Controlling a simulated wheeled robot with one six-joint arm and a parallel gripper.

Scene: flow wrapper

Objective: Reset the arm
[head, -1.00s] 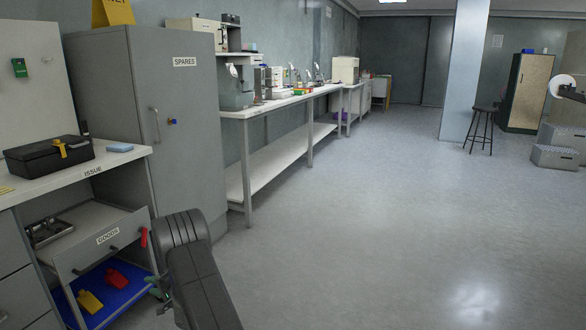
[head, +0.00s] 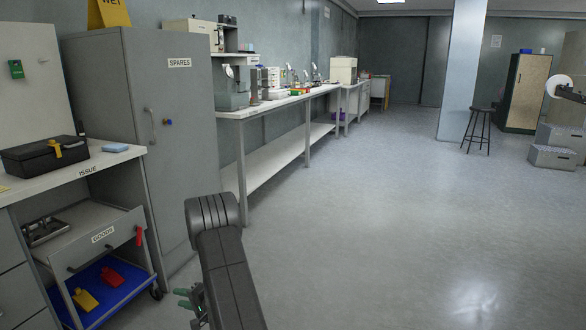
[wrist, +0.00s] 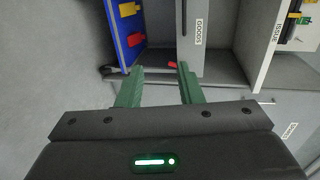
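My gripper (wrist: 160,72) has two green fingers standing apart in the wrist view, with nothing held between them. In the head view my gripper (head: 190,299) shows low, partly hidden behind my dark arm link. It hangs over the floor, to the right of the open GOODS drawer (head: 103,237). The drawer and its label also show beyond the fingertips in the wrist view (wrist: 199,32).
The ISSUE counter (head: 105,160) carries a black box (head: 44,156). A blue tray (head: 88,310) with red and yellow pieces sits below the drawer. The grey SPARES cabinet (head: 180,100) and a long bench (head: 275,107) stand behind.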

